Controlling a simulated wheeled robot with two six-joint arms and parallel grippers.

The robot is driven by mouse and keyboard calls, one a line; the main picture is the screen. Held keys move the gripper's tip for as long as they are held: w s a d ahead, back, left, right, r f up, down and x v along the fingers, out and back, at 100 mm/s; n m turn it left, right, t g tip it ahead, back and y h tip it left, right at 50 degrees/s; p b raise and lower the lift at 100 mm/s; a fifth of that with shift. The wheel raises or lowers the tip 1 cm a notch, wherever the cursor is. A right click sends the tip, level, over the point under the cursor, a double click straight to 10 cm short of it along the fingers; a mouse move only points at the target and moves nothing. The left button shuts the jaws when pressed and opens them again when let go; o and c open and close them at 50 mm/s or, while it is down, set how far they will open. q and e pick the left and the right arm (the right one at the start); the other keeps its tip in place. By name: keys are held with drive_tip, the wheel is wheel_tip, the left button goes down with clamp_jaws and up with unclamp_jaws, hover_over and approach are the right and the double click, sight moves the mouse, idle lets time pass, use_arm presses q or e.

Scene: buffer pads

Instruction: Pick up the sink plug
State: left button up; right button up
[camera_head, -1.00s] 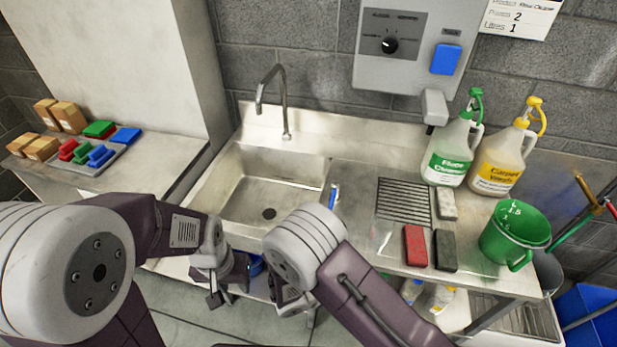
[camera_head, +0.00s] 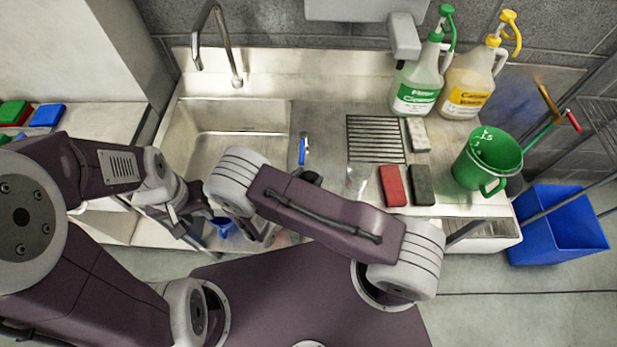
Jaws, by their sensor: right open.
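I cannot make out a sink plug for certain. A small blue-and-white item (camera_head: 303,149) is on the counter just right of the steel sink (camera_head: 190,112); it is too small to identify. The drain in the sink floor is hidden behind my arms. My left gripper (camera_head: 196,238) hangs at the sink's front edge, small and partly covered; its jaws cannot be read. My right gripper (camera_head: 262,236) is open just to its right, also in front of the sink, partly behind its own wrist. I see nothing held in either.
A tap (camera_head: 222,45) stands behind the sink. A blue bin (camera_head: 560,225) stands at right.

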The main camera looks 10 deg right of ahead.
sight(314, 172)
drive_tip(key=p+x, duration=0.1)
drive_tip(key=x, duration=0.2)
drive_tip(key=shift+w+d, duration=0.15)
drive_tip(key=shift+d, duration=0.25)
drive_tip(key=shift+w+f, duration=0.15)
clamp_jaws()
drive_tip(key=shift+a, duration=0.1)
